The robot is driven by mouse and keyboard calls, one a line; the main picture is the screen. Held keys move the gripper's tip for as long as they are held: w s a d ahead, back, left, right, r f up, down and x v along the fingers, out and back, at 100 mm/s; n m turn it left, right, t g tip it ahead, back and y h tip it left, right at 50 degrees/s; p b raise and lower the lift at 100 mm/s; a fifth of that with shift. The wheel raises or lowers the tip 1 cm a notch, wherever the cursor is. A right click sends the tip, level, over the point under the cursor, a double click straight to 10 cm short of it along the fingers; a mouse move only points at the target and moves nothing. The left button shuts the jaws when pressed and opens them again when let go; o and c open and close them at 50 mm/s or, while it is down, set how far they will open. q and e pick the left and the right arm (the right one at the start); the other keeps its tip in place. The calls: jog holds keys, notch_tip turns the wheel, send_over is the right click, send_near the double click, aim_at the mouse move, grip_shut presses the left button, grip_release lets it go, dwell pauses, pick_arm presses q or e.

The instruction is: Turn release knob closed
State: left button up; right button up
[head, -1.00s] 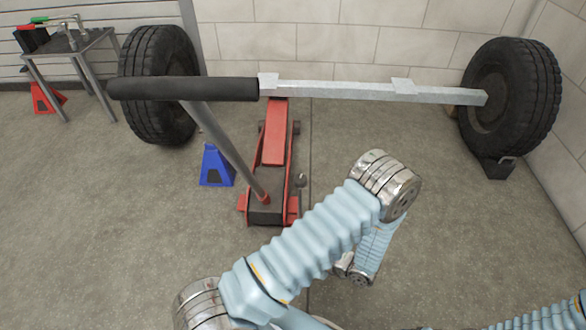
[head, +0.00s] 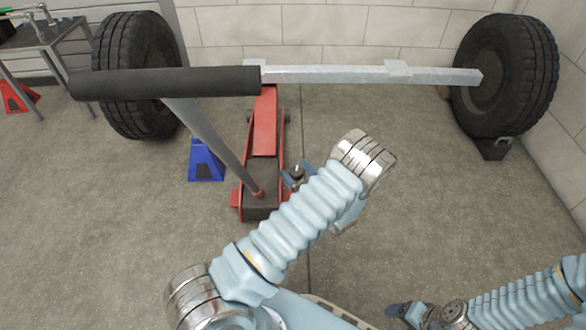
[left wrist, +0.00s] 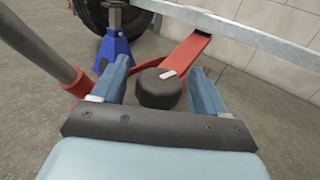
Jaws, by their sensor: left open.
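The release knob (left wrist: 158,92) is a dark round knob with a white mark on top, beside the red floor jack (head: 266,130). In the head view the knob (head: 297,170) is small and partly hidden by my left gripper (head: 299,179). In the left wrist view the blue fingers of my left gripper (left wrist: 160,68) are open, one on each side of the knob, with gaps visible. My right gripper (head: 408,312) is low in the head view, away from the jack; its finger opening is unclear.
The jack's handle (head: 215,140) with its black grip slants up left of the knob. A metal beam (head: 350,75) spans between two tires (head: 137,75) above the jack. A blue jack stand (head: 206,161) stands left. Floor on the right is clear.

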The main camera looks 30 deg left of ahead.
pick_arm(q)
jog(key=shift+x, duration=0.9)
jog(key=shift+c, duration=0.4)
jog(key=c, duration=0.9)
